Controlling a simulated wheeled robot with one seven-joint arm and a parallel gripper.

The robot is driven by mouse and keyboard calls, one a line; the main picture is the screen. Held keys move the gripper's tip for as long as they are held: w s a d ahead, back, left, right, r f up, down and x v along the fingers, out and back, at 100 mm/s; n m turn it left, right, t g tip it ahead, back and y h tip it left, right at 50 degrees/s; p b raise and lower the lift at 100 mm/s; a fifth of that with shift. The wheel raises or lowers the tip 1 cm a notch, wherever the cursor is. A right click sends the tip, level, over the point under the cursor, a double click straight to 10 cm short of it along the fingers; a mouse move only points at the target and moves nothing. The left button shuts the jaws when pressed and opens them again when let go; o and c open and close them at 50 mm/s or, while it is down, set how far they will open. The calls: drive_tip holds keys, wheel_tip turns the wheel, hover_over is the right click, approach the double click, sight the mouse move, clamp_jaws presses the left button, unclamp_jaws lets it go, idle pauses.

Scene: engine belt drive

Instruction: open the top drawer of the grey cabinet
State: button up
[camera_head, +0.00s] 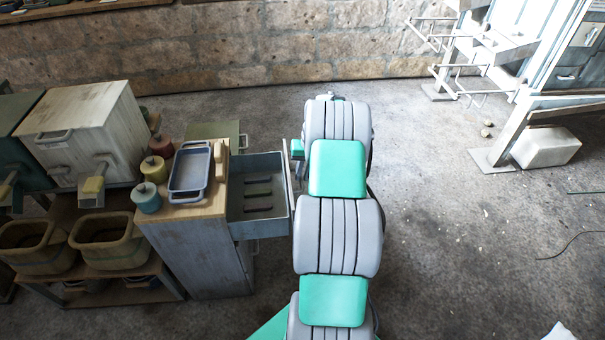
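The grey cabinet (205,258) stands left of centre with a wooden top. Its top drawer (262,222) is pulled out to the right, and several dark flat pieces lie inside it. My arm, grey and green, reaches away from the camera just right of the drawer front. Only a small green and grey part of my gripper (297,152) shows beside the far end of the drawer front. My arm covers the rest of it. The fingertips and the drawer's handle are hidden, so I cannot tell whether they touch.
A blue-rimmed tray (189,172) and several spools, including a blue one (147,198), stand on or beside the cabinet top. A bench with bins (112,240) and a grey box machine (90,125) is at left. The floor right of my arm is mostly clear, up to a metal frame (497,150).

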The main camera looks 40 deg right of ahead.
drive_tip(key=o, duration=0.4)
drive_tip(key=shift+c, duration=0.2)
wheel_tip(320, 180, up, 8)
drive_tip(key=d+p, duration=0.1)
drive_tip(key=shift+s+d+f, duration=0.15)
drive_tip(key=shift+s, duration=0.25)
drive_tip(key=a+r+n+h+p, duration=0.1)
drive_tip(key=a+r+n+p, duration=0.2)
drive_tip(key=a+r+p, duration=1.1)
drive_tip(key=s+a+r+n+t+p, duration=0.1)
drive_tip(key=s+a+r+n, duration=0.1)
drive_tip(key=s+a+r, duration=0.5)
drive_tip(key=s+a+r+n+t+p, duration=0.1)
drive_tip(key=s+a+r, duration=0.6)
drive_tip(key=a, duration=0.7)
drive_tip(key=shift+s+a+r+n+h, duration=0.2)
drive_tip(key=shift+s+r+n+h, duration=0.25)
drive_tip(key=shift+r, duration=0.25)
